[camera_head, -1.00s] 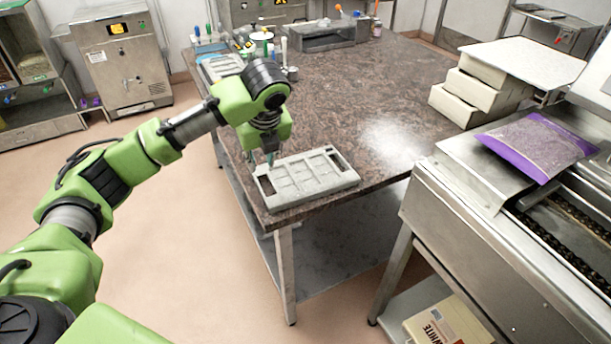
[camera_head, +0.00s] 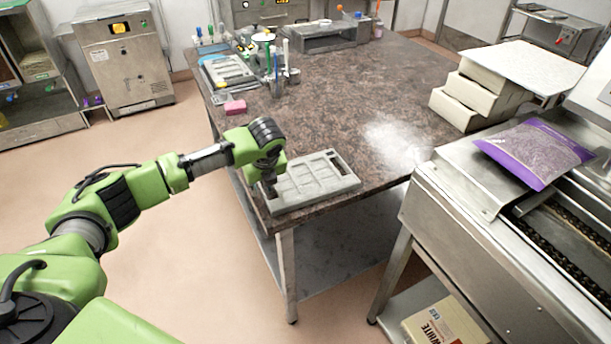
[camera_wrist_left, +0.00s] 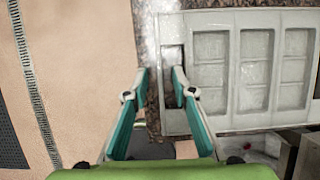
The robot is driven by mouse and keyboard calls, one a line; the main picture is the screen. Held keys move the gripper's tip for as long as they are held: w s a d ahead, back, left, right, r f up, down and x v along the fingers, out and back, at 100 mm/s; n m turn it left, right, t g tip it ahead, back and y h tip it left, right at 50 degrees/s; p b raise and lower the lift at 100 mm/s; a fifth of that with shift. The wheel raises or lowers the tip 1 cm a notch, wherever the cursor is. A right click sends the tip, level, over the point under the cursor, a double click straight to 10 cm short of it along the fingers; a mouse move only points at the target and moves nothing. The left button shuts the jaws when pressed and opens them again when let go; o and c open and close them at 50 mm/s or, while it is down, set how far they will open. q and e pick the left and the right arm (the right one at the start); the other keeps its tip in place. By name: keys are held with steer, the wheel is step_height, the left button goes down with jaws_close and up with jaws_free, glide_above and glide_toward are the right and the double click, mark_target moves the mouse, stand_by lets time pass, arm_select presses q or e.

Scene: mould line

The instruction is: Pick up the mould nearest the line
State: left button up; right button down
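The near mould (camera_head: 318,180) is a pale grey rectangular tray with several shallow cavities. It lies flat on the brown stone table at its front corner, closest to the conveyor line (camera_head: 560,235). My left gripper (camera_head: 268,188) is at the mould's left end, low in the head view. In the left wrist view the gripper (camera_wrist_left: 160,72) is open, with teal fingers apart. One finger is over the slot in the end of the mould (camera_wrist_left: 228,18), the other outside its end edge. I cannot tell whether they touch it. My right gripper is not in view.
Another mould (camera_head: 228,70) lies at the table's far left, near a pink block (camera_head: 235,107) and cups of tools. White boxes (camera_head: 475,95) stand at the table's right. A purple bag (camera_head: 535,150) lies on the line. The table's middle is clear.

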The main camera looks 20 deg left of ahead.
arm_select(q)
steer(key=shift+w+a+f, duration=0.1)
steer(key=shift+a+f, duration=0.05)
steer(key=shift+f, duration=0.3)
steer(key=shift+f+p, duration=0.1)
steer(key=shift+p, duration=0.25)
jaws_close()
